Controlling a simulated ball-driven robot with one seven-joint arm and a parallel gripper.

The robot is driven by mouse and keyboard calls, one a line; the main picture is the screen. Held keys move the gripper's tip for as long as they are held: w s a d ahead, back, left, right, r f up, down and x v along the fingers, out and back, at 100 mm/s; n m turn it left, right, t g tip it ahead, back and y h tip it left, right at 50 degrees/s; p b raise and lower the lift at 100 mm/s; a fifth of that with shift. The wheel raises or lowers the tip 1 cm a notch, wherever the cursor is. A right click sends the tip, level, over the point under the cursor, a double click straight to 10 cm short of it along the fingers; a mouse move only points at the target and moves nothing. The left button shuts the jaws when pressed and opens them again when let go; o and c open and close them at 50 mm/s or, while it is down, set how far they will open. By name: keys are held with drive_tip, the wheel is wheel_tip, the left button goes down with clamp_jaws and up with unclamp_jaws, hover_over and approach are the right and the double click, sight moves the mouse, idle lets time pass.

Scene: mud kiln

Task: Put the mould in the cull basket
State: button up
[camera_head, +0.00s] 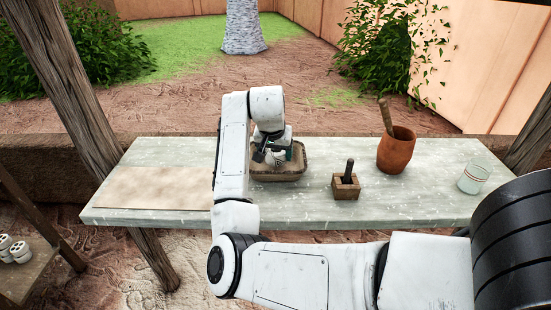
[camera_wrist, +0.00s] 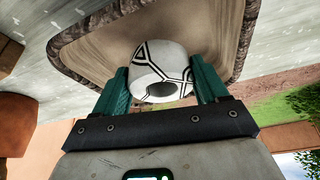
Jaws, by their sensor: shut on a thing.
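The mould (camera_wrist: 158,62) is a white rounded piece with black line patterns and a round dark hole in its near end. My gripper (camera_wrist: 161,78) is shut on it, with one green finger on each side. The cull basket (camera_head: 280,178) is a shallow tan tray with a dark woven rim on the table, and its pale inside (camera_wrist: 105,50) shows behind the mould in the wrist view. In the head view my gripper (camera_head: 274,155) is over the basket, partly hidden by my arm. I cannot tell whether the mould touches the basket floor.
A wooden block with a dark handle (camera_head: 346,188) stands right of the basket. Further right are a clay pot (camera_head: 396,150) with a stick and a glass jar (camera_head: 473,178). A brown mat (camera_head: 155,188) lies at the left. White pieces (camera_head: 17,249) sit on a low shelf.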

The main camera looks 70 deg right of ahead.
drive_tip(key=shift+f, duration=1.1)
drive_tip(key=shift+f, duration=0.1)
drive_tip(key=o, duration=1.2)
drive_tip(key=v, duration=1.2)
